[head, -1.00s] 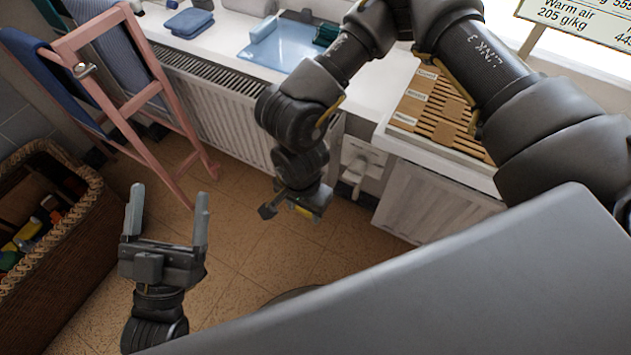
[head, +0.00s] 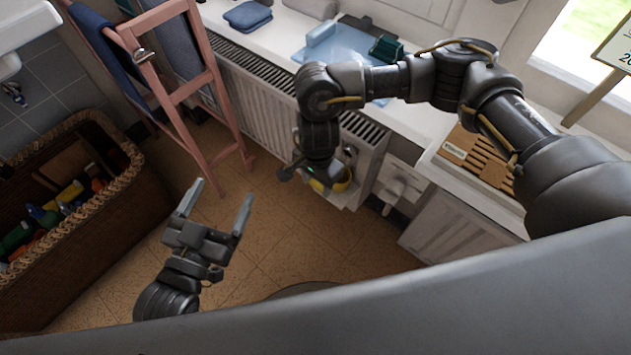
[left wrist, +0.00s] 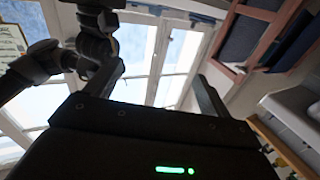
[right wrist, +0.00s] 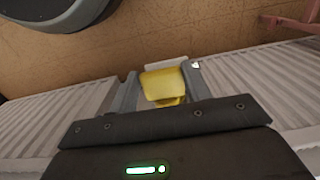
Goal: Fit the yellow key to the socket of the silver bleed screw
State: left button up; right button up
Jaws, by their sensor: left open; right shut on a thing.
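My right gripper (head: 325,180) is shut on the yellow key (head: 343,182) in front of the right end of the white radiator (head: 262,103). In the right wrist view the key (right wrist: 163,84) sits between the two fingers, with the radiator's ribbed panels on both sides. A small pale, shiny spot shows beside the right fingertip there; I cannot tell whether it is the silver bleed screw. I cannot make out the screw or its socket in the head view. My left gripper (head: 220,208) is open and empty above the tiled floor, fingers apart.
A wicker hamper (head: 128,152) with several coloured items stands at the left. A pink wooden rack (head: 203,95) with towels stands by the radiator. The middle floor is clear.

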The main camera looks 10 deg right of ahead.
jog(key=shift+w+d+f+b, duration=0.1)
jog(key=shift+w+d+b, duration=0.75)
jog(key=shift+d+b, duration=0.15)
jog(key=shift+w+d, duration=0.2)
jog(key=shift+d, duration=0.05)
pick_arm(q)
notch_tip(320, 180, up, 8)
jog(key=s+t+h+b, duration=0.1)
jog(key=t+h, duration=0.2)
jog(key=t, duration=0.3)
jog(key=shift+s+a+f+h, duration=0.25)
jog(key=shift+s+a+h, duration=0.05)
jog(key=shift+a, duration=0.1)
pick_arm(e)
jog(key=shift+w+d, duration=0.8)
jog(key=shift+d, duration=0.15)
pick_arm(q)
jog(key=shift+f+b, duration=0.5)
jog(key=shift+b, duration=0.15)
jog(key=shift+f+b, duration=0.6)
pick_arm(e)
jog(key=shift+w+d, duration=0.8)
jog(key=shift+d, duration=0.15)
jog(key=o, duration=1.1)
pick_arm(q)
jog(key=shift+r, duration=0.1)
pick_arm(e)
jog(key=shift+r, duration=0.2)
